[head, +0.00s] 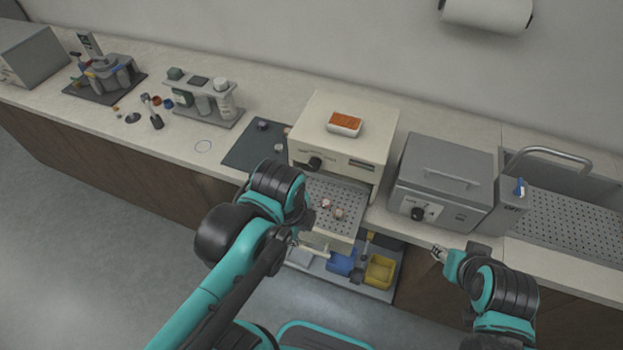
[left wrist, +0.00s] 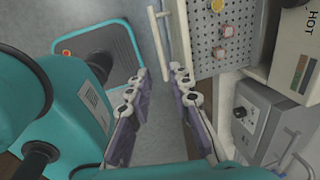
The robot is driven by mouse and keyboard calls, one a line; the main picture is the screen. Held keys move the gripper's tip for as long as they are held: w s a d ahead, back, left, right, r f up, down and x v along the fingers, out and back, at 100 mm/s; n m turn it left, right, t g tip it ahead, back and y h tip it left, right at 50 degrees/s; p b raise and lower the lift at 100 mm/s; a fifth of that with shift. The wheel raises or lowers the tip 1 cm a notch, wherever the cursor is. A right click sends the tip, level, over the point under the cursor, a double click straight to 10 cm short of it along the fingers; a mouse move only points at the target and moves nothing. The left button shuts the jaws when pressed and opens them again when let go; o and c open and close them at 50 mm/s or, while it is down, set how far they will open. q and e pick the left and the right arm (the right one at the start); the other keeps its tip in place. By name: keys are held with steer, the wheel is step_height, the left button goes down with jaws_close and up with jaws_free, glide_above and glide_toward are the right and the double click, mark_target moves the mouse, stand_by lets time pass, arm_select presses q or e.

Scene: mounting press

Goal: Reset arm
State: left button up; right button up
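My left gripper (head: 294,241) is beside the front of the pulled-out perforated drawer (head: 350,196) of the cream press unit (head: 330,150). In the left wrist view the left gripper (left wrist: 159,82) has its fingers apart with nothing between them. The drawer's pale bar handle (left wrist: 158,42) lies just beyond the fingertips, apart from them. My right gripper (head: 440,254) is at the right, in front of the counter edge below the grey box unit; it is too small to tell if it is open.
Small pinkish pieces (head: 338,213) sit on the drawer. A grey box unit (head: 445,180) and a sink (head: 580,205) stand to the right. Blue and yellow bins (head: 380,272) sit on a low shelf below. The floor at left is clear.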

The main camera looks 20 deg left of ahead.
arm_select(q)
steer(key=w+a+n+t, duration=0.1)
steer(key=n, duration=0.5)
steer(key=w+a+n+t+b, duration=0.1)
steer(key=w+n+t, duration=0.1)
steer(key=n, duration=0.4)
steer(key=w+f+n+t+b, duration=0.1)
steer(key=n+t, duration=0.1)
steer(key=n, duration=0.4)
steer(key=shift+w+a, duration=0.4)
